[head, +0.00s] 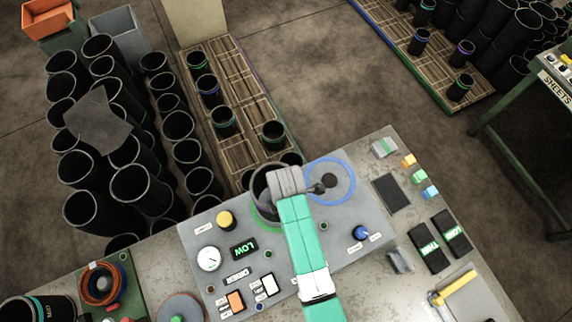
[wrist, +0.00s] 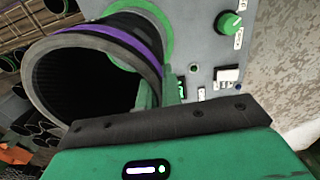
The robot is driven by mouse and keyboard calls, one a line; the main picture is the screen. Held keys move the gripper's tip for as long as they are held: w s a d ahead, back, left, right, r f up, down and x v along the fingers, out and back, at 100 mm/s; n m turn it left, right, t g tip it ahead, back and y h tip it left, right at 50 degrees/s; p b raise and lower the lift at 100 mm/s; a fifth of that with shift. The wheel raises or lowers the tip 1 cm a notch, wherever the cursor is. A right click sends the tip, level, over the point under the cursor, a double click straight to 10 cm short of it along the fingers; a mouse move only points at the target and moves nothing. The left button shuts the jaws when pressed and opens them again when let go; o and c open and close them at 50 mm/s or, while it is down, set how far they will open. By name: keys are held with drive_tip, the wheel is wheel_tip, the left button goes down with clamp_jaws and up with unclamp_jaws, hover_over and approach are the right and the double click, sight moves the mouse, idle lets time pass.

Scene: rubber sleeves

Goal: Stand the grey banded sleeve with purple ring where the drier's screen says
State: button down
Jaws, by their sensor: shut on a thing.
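The grey banded sleeve with the purple ring (wrist: 92,36) fills the left of the wrist view, its dark open mouth toward the camera. My gripper (wrist: 160,92) is shut on its wall, one green finger inside the mouth and one outside. In the head view the sleeve (head: 259,180) is partly hidden behind my gripper (head: 272,187). It is over the green ring (head: 262,216) on the drier's grey panel; I cannot tell whether its base touches. The blue ring (head: 352,190) to the right is empty around a dark disc.
Several black sleeves stand crowded at left. A slatted pallet (head: 243,105) with banded sleeves is behind the bench. A yellow knob (head: 225,219), a gauge (head: 208,258) and a blue knob (head: 361,232) sit on the panel. Two dark lettered blocks (head: 429,248) lie at right.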

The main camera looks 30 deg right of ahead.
drive_tip(key=shift+s+f, duration=0.15)
drive_tip(key=shift+f, duration=1.2)
drive_tip(key=c, duration=1.6)
unclamp_jaws()
drive_tip(key=shift+a, duration=0.1)
drive_tip(key=shift+o, duration=0.2)
wheel_tip(320, 180, up, 12)
